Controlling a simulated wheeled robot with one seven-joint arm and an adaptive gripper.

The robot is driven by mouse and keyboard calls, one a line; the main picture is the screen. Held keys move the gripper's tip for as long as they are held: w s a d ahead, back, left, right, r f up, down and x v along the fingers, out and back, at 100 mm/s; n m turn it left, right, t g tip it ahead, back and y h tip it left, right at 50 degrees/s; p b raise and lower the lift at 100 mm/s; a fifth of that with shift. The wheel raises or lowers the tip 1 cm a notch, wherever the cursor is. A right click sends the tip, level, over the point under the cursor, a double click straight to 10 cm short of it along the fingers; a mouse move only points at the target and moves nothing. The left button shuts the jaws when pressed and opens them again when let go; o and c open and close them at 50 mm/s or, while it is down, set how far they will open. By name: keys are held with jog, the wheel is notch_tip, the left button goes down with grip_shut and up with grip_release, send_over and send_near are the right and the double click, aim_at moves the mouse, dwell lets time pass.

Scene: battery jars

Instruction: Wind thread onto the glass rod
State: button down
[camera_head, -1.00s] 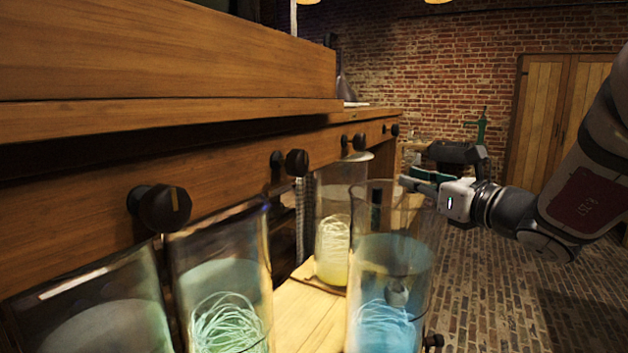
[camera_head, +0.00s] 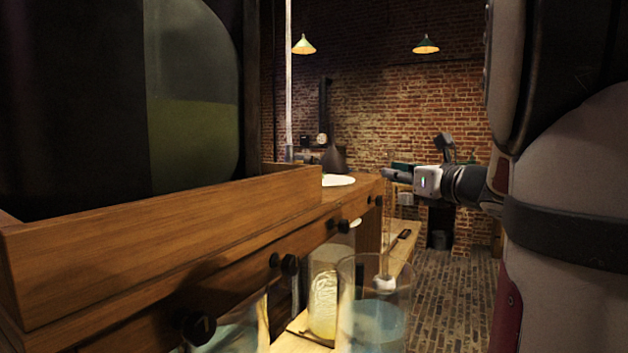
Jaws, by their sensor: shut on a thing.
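My gripper (camera_head: 390,174) is at the right, beyond the bench corner and above the jars. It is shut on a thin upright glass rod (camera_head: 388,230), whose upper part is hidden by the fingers. A small whitish clump (camera_head: 385,283) is at the rod's lower end, at the mouth of a glass jar with blue liquid (camera_head: 377,325); I cannot tell whether it touches the jar. A jar with pale yellow thread coils (camera_head: 323,297) stands behind it to the left. Any thread in the blue jar is hard to make out.
A wooden bench (camera_head: 150,270) with black knobs (camera_head: 198,328) fills the left. A large dark vessel with greenish glass (camera_head: 195,100) stands on it. A white plate (camera_head: 338,180) lies at its far end. Brick floor (camera_head: 452,300) is open at right.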

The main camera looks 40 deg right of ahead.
notch_tip(320, 180, up, 11)
jog(key=p, duration=0.7)
jog(key=shift+s, duration=0.1)
dwell(0.4)
jog(key=s+d+p, duration=0.4)
jog(key=s, duration=0.7)
jog(key=s+d+p, duration=0.5)
jog(key=s, duration=0.7)
jog(key=shift+d, duration=0.3)
jog(key=shift+w, duration=0.1)
